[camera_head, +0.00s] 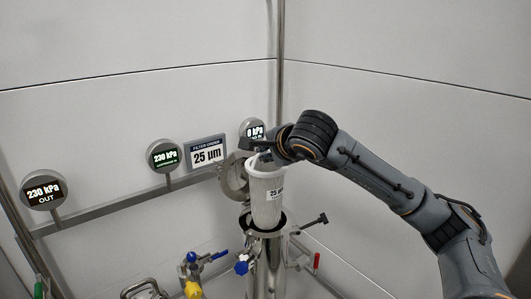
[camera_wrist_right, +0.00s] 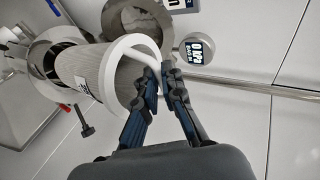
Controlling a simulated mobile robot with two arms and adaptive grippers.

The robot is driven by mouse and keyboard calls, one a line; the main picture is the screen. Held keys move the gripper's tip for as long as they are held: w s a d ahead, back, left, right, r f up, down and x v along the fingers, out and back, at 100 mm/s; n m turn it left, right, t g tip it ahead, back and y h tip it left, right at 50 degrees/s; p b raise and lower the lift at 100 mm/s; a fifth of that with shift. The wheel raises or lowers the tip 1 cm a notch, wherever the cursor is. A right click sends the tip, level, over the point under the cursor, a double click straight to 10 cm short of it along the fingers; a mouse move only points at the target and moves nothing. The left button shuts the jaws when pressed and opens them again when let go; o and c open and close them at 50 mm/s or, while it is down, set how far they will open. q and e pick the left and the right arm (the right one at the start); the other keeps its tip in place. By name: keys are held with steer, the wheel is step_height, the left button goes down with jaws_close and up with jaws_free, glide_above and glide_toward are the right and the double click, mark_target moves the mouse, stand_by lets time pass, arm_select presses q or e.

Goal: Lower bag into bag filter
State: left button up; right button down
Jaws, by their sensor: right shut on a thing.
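The filter bag (camera_head: 265,203) is a pale grey cylinder with a white top ring and a "25 µm" label. It hangs nearly upright over the steel bag filter housing (camera_head: 266,270), its lower end at the round mouth; how far it is inside is hard to tell. My right gripper (camera_head: 262,158) is above the ring. In the wrist view my right gripper (camera_wrist_right: 162,75) is shut on the bag's white handle, and the bag (camera_wrist_right: 88,75) extends away toward the housing mouth (camera_wrist_right: 45,45). My left gripper is out of view.
The round open lid (camera_head: 232,178) stands behind the bag at the left. Pressure gauges (camera_head: 165,155) and a "25 µm" sign (camera_head: 206,152) line the wall rail. Blue-handled valves (camera_head: 243,264) and a dark clamp handle (camera_head: 314,221) surround the housing. A vertical pipe (camera_head: 281,60) rises behind.

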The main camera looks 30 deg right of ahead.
mark_target(264, 165)
steer(key=shift+f+b, duration=1.5)
steer(key=shift+f, duration=0.15)
steer(key=shift+b, duration=0.3)
stand_by(0.4)
steer(key=shift+f, duration=0.1)
steer(key=shift+f+b, duration=2.45)
steer(key=shift+f, duration=0.1)
stand_by(0.6)
steer(key=shift+f+b, duration=0.15)
steer(key=shift+b, duration=0.25)
